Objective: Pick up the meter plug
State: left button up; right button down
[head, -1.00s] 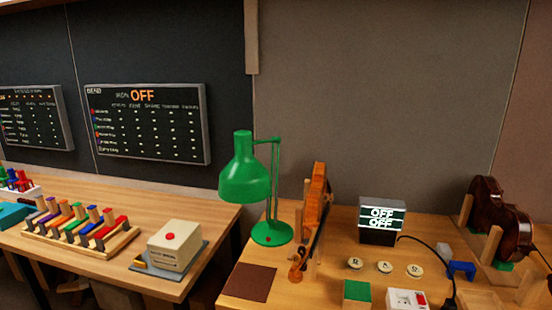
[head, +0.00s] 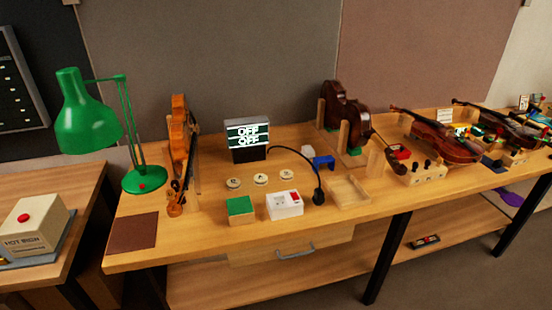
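The meter plug (head: 319,196) appears to be the small black piece at the end of a black cable (head: 300,154). It is on the bench, right of the white box with a red switch (head: 285,205). Neither of my grippers is in view.
A green block (head: 241,209) and several round discs (head: 260,179) are near the plug. A shallow wooden tray (head: 349,191) and blue piece (head: 323,162) are to its right. A green lamp (head: 90,122) and violins (head: 440,135) stand on the bench (head: 190,237).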

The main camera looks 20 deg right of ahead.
aim_at(319, 199)
jog(key=z, duration=1.15)
